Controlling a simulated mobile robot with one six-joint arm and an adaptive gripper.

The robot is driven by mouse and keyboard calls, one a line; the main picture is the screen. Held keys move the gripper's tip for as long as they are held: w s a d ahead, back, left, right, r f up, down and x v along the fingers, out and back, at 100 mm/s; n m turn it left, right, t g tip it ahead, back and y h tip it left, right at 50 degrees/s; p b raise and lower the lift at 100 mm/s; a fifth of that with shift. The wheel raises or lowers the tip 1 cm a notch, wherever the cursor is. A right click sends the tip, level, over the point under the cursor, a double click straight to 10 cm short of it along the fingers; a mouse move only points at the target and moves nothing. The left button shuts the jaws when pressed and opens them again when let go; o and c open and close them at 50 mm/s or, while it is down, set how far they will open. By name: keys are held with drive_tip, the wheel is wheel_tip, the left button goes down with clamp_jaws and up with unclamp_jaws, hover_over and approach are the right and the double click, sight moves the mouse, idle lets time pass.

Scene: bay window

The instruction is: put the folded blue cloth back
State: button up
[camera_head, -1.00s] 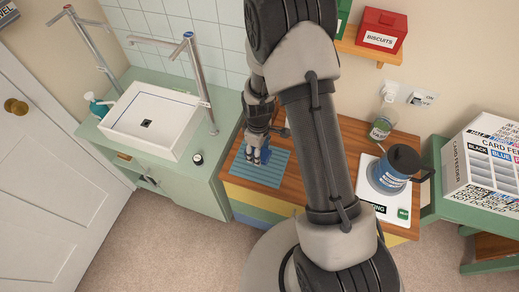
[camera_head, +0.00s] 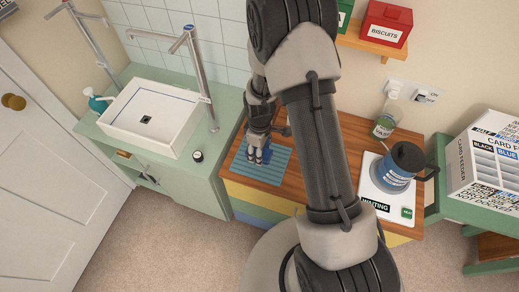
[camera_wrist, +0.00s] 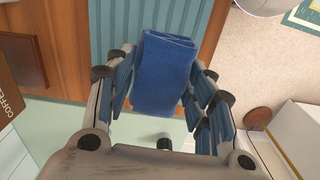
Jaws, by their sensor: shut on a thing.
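The folded blue cloth (camera_wrist: 165,72) is held between the fingers of my gripper (camera_wrist: 163,84) in the wrist view. Its folded edges show at the top. In the head view my gripper (camera_head: 258,157) points down over the ribbed teal mat (camera_head: 268,175) on the wooden counter, and only a little blue shows beside the fingers. The mat also shows behind the cloth in the wrist view (camera_wrist: 111,28). I cannot tell whether the cloth touches the mat.
A white sink (camera_head: 150,118) with a tall tap (camera_head: 197,75) stands left of the counter. Right of my arm are a blue jug (camera_head: 398,167) on a white scale (camera_head: 374,193), a glass jar (camera_head: 384,126) and a card feeder box (camera_head: 487,165). A red biscuits tin (camera_head: 387,23) sits on the shelf.

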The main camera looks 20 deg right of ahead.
drive_tip(key=shift+f+b, duration=2.15)
drive_tip(key=shift+f, duration=0.9)
drive_tip(key=shift+f, duration=0.25)
drive_tip(key=o, duration=1.5)
drive_tip(key=shift+c, duration=0.2)
wheel_tip(320, 180, up, 12)
drive_tip(key=shift+r, duration=0.1)
